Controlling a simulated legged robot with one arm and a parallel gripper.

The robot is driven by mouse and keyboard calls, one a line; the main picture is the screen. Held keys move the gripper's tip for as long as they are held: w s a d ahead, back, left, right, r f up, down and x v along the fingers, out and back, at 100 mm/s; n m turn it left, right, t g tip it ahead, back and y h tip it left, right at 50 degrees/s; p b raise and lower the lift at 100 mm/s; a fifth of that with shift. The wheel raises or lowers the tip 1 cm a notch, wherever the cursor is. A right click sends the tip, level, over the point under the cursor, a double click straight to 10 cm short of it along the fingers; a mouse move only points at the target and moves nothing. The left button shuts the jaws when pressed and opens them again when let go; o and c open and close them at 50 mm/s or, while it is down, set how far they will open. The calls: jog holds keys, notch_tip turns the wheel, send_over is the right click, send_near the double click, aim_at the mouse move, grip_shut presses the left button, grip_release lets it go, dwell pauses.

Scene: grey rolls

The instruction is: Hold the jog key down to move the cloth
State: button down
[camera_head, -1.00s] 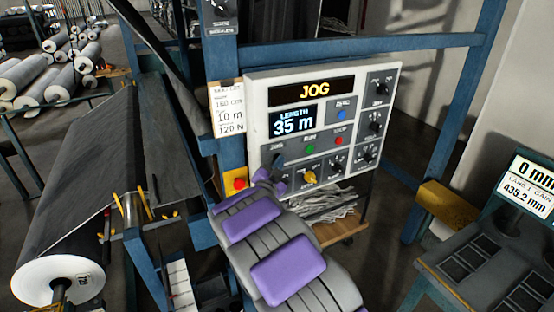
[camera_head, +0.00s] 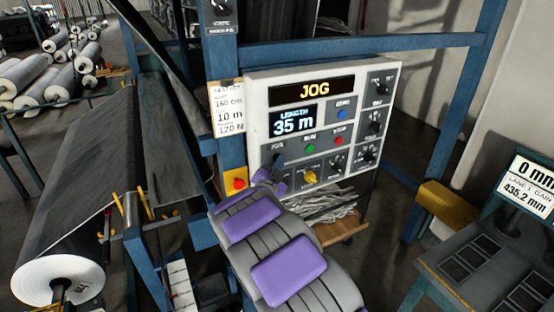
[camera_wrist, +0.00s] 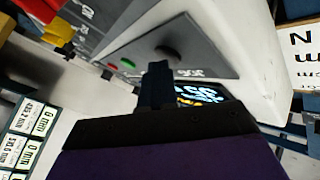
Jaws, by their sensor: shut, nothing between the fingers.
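The white control panel (camera_head: 258,92) shows JOG on its upper display and LENGTH 35 m on the smaller screen (camera_head: 293,121). My gripper (camera_head: 274,174) is shut and empty at the panel's lower left, over the jog key (camera_head: 278,159). In the wrist view the closed fingertips (camera_wrist: 157,68) reach the dark round jog key (camera_wrist: 168,52). They look to be against it, but the contact itself is hidden. The dark grey cloth (camera_head: 95,165) runs down at the left to a roll (camera_head: 50,275) with a white end.
A red button on a yellow box (camera_head: 238,183) sits just left of my gripper. Blue frame posts (camera_head: 455,130) stand around the panel. A second console (camera_head: 490,260) with a screen is at the right. Several rolls (camera_head: 25,75) lie at the far left.

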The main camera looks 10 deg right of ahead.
jog(key=shift+s+d+b, duration=0.25)
jog(key=shift+s+b, duration=0.25)
jog(key=shift+s, duration=0.25)
jog(key=s+b, duration=0.1)
jog(key=s+d+b, duration=0.1)
jog(key=s, duration=0.1)
jog(key=s+b, duration=0.1)
jog(key=shift+s+d, duration=0.25)
jog(key=shift+s, duration=0.15)
